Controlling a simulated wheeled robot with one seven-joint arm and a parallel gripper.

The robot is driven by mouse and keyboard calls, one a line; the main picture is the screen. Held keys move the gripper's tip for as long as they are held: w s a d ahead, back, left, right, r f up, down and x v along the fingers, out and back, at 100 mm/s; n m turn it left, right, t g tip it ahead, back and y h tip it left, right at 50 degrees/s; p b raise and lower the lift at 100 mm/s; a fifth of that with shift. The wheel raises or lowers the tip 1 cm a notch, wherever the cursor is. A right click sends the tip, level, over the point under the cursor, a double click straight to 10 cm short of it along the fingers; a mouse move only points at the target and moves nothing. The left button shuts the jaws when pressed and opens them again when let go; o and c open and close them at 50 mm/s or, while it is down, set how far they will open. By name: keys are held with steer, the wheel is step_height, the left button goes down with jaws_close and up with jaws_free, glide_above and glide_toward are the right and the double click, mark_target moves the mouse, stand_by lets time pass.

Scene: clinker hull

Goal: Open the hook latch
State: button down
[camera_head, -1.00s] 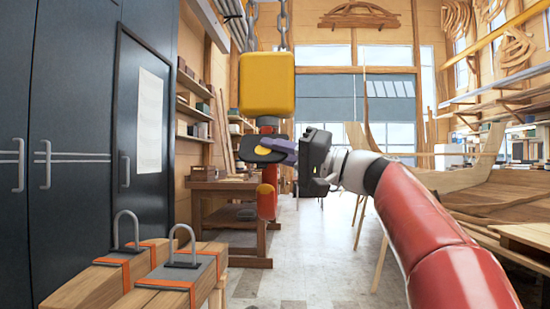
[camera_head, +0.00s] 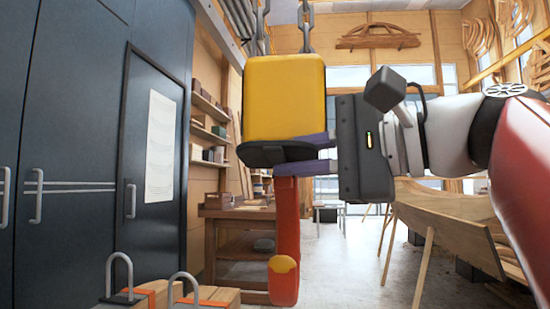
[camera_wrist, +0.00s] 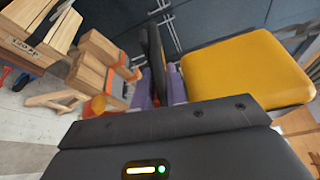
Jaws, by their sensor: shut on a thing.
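The hoist hook (camera_head: 287,225) hangs below a yellow block (camera_head: 284,98). It is red with an orange-yellow tip (camera_head: 284,265) and is seen nearly edge-on. A dark flat piece, which looks like the hook's latch (camera_head: 262,155), sticks out roughly level just under the block. My gripper (camera_head: 308,155) comes from the right, its purple fingers shut on this piece, one above and one below. The wrist view shows the dark latch (camera_wrist: 154,55) between my fingers (camera_wrist: 161,88), beside the yellow block (camera_wrist: 245,70). The latch's pivot is hidden.
Chains (camera_head: 307,25) run up from the block. Wooden blocks with metal loops (camera_head: 183,288) stand low at left, before dark cabinets (camera_head: 70,130). A workbench (camera_head: 235,215) is behind the hook. A wooden hull (camera_head: 455,225) is at right. Floor below the hook is clear.

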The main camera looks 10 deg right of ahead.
steer(key=shift+d+r+m+g, duration=0.1)
steer(key=shift+r+m+g, duration=0.2)
steer(key=shift+r+m, duration=0.5)
steer(key=c, duration=1.6)
jaws_free()
steer(key=shift+o, duration=0.3)
steer(key=shift+w+f, duration=0.1)
steer(key=shift+f, duration=0.05)
steer(key=shift+d, duration=0.1)
steer(key=v, duration=0.7)
steer(key=shift+s+d, duration=0.15)
steer(key=shift+s, duration=0.2)
